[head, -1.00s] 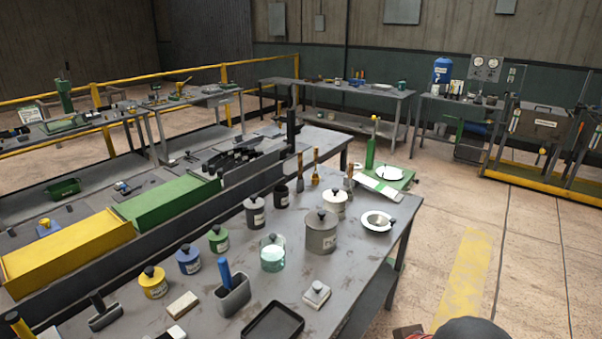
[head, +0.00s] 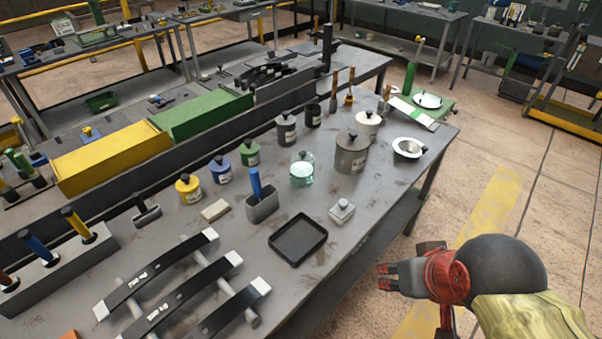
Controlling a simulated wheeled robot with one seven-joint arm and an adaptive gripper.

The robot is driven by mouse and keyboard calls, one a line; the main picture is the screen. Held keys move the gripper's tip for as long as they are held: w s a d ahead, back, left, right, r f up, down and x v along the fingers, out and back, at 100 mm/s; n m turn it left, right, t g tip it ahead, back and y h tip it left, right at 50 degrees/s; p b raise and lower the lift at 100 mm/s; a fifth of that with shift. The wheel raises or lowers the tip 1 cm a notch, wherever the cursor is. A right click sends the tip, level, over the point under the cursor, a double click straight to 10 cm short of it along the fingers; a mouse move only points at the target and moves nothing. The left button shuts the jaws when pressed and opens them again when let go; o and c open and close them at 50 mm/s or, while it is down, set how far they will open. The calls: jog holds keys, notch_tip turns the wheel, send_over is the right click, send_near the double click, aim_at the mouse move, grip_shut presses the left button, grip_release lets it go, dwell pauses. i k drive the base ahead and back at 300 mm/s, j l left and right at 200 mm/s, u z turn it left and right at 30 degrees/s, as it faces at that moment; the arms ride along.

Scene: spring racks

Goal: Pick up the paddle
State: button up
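I cannot tell for certain which thing is the paddle. Several upright tools with wooden handles stand at the far end of the bench: one by the dark cup (head: 334,88), one beside it (head: 349,90) and one near the white pot (head: 386,97). A blue handle (head: 256,184) also stands up from a grey holder (head: 262,207) mid-bench. My gripper (head: 385,277) is at the lower right, off the bench's right edge and well away from these tools. Nothing shows between its fingers, and their opening is unclear.
The grey bench (head: 230,240) carries colored lidded jars, a large grey pot (head: 351,152), a white bowl (head: 408,147) and a black tray (head: 298,239). Dark spring strips (head: 160,280) lie in front. Floor to the right is open.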

aim_at(336, 71)
jog(key=i+l+u, duration=0.1)
jog(key=i+l, duration=0.5)
jog(key=i+l+u, duration=0.15)
jog(key=i+l, duration=0.45)
jog(key=l, duration=0.25)
jog(key=i+l+u, duration=0.15)
jog(key=i+l, duration=0.15)
jog(key=i+l+u, duration=0.1)
jog(key=i+l, duration=0.15)
jog(key=l, duration=0.3)
jog(key=i+l, duration=0.25)
jog(key=l, duration=0.2)
jog(key=i+l+u, duration=0.15)
jog(key=l, duration=0.3)
jog(key=i, duration=0.1)
